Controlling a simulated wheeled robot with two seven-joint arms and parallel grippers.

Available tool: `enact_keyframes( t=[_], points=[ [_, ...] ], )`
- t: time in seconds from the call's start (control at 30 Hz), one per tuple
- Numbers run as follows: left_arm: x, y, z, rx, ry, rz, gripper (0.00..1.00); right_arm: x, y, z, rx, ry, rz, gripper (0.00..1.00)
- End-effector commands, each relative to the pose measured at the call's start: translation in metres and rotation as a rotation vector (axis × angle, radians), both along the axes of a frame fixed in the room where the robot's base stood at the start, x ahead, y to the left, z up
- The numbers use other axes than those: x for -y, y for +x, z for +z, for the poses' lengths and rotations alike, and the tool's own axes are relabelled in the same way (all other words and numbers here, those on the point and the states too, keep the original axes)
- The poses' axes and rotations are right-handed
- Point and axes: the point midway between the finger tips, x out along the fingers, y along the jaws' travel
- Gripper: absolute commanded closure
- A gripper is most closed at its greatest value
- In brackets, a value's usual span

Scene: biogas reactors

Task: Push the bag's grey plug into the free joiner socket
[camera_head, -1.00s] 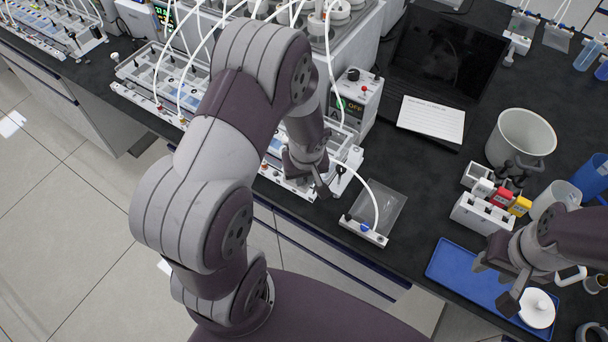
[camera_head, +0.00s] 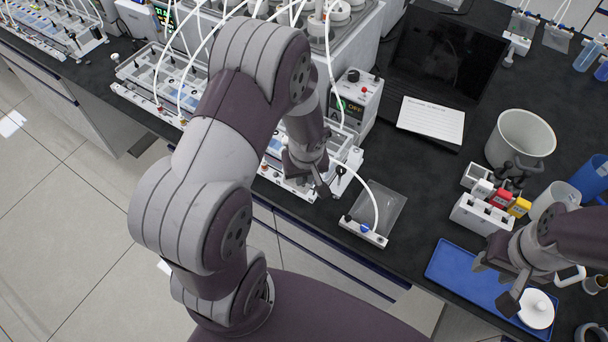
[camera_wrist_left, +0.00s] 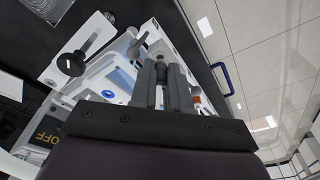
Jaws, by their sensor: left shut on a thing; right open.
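The clear bag (camera_head: 385,208) lies at the counter's front edge in a white holder with a blue valve (camera_head: 364,230). A white tube (camera_head: 373,193) arcs from it toward my left gripper (camera_head: 324,190), at the right end of the reactor rack. In the left wrist view this gripper (camera_wrist_left: 161,82) is shut on a small dark grey piece (camera_wrist_left: 160,72), which I take for the bag's plug. A dark fitting (camera_wrist_left: 137,46) shows just beyond the fingertips; whether they touch is unclear. The free joiner socket cannot be made out. My right gripper (camera_head: 496,282) is open and empty above the blue tray.
A control box (camera_head: 355,105) stands behind the rack (camera_head: 285,178), beside a laptop (camera_head: 445,60) with a white card (camera_head: 431,120). A pot (camera_head: 521,138), a caddy of coloured items (camera_head: 485,213) and a blue tray (camera_head: 445,262) are on the right.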

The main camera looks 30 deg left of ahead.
Motion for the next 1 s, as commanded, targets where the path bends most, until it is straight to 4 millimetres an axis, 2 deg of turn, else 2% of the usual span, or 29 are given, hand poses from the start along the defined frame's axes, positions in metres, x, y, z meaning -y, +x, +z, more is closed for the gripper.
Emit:
enact_keyframes(
  t=[0.57, 1.0],
  points=[
    [0.0, 0.0006, 0.0011, 0.001, 0.0, 0.0, 1.0, 0.0, 0.0, 0.0002, 0.0, 0.0, 0.0, 0.57],
    [0.0002, 0.0, -0.0049, 0.001, 0.0, 0.0, 1.0, 0.0, -0.0001, -0.0086, 0.0, 0.0, 0.0, 0.57]
  ],
)
